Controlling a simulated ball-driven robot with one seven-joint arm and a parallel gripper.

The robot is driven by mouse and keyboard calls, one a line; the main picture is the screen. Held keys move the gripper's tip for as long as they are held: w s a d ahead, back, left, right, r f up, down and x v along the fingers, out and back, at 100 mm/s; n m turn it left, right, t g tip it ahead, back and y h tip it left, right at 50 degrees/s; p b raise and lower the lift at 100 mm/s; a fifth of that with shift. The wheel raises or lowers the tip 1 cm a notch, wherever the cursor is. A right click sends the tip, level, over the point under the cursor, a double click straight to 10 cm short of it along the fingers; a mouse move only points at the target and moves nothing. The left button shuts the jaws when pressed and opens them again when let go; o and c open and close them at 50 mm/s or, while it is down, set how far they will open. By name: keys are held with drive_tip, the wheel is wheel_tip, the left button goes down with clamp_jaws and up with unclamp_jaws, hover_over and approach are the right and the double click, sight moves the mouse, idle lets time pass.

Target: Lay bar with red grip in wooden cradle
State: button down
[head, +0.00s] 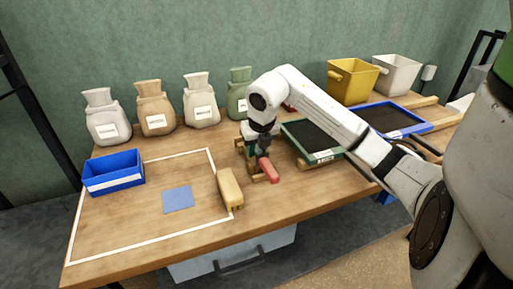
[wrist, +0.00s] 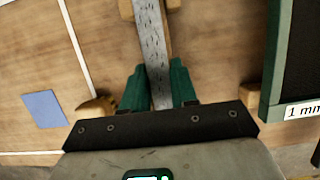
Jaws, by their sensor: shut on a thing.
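My gripper (wrist: 158,88) is shut on a flat speckled metal bar (wrist: 153,45), with one green finger on each side of it. In the head view the bar's red grip (head: 268,170) sticks out towards the front, just below my gripper (head: 262,150). The red grip is out of sight in the wrist view. The wooden cradle (head: 257,178) is right at the bar, partly hidden by my gripper. In the wrist view its wooden parts (wrist: 127,10) show on both sides of the bar's far end. I cannot tell whether the bar rests on it.
A tan block-like brush (head: 229,188) lies left of the cradle, near a blue mat (head: 178,198) and a blue bin (head: 113,174). A green-framed sieve (head: 312,140) stands close on the right. Several sacks (head: 200,100) line the back. The front left table is clear.

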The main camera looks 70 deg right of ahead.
drive_tip(key=shift+f+b, duration=0.6)
drive_tip(key=shift+f, duration=0.2)
drive_tip(key=shift+f+b, duration=0.15)
drive_tip(key=shift+b, duration=0.25)
drive_tip(key=shift+f, duration=0.1)
drive_tip(key=c, duration=0.8)
unclamp_jaws()
drive_tip(key=shift+s, duration=0.1)
drive_tip(key=shift+c, duration=0.2)
drive_tip(key=shift+o, duration=0.2)
drive_tip(key=v, duration=1.1)
